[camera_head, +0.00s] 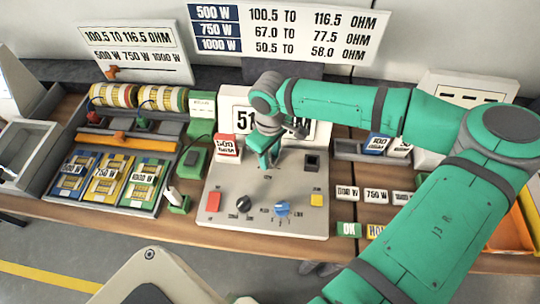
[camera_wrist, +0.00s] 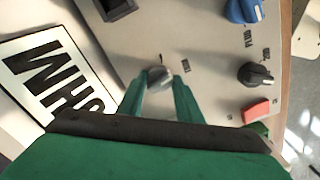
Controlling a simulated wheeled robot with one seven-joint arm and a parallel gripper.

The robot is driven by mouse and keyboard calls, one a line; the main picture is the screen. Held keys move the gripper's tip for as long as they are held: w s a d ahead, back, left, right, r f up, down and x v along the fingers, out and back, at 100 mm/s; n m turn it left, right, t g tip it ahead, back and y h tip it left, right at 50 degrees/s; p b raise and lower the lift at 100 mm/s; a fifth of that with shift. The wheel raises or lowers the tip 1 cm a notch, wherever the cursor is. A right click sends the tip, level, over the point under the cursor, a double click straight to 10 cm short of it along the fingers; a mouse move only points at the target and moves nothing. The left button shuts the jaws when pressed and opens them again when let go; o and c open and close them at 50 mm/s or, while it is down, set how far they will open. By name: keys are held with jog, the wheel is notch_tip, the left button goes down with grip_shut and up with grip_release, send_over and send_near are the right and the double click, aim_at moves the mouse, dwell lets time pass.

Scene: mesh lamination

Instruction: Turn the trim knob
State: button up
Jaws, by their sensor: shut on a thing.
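The trim knob (camera_wrist: 160,76) is a small round grey knob on the light grey panel (camera_head: 238,186). In the wrist view it sits between the two green fingertips of my gripper (camera_wrist: 159,88), which is shut on it. A small printed label beside it is too blurred to read surely. In the head view my gripper (camera_head: 270,163) reaches down to the upper middle of the panel and hides the knob.
The panel also bears a red button (camera_head: 213,201), a black knob (camera_head: 243,204), a blue knob (camera_head: 282,209), a yellow button (camera_head: 317,200) and a dark square socket (camera_head: 312,162). A display (camera_head: 243,121) stands behind, partly hidden by my arm.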

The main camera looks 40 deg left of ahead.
aim_at(270, 158)
jog(key=shift+n, duration=2.6)
jog(key=shift+d, duration=0.1)
jog(key=o, duration=1)
jog(key=shift+w, duration=0.1)
jog(key=shift+o, duration=0.2)
jog(key=shift+r, duration=0.35)
notch_tip(270, 158, up, 10)
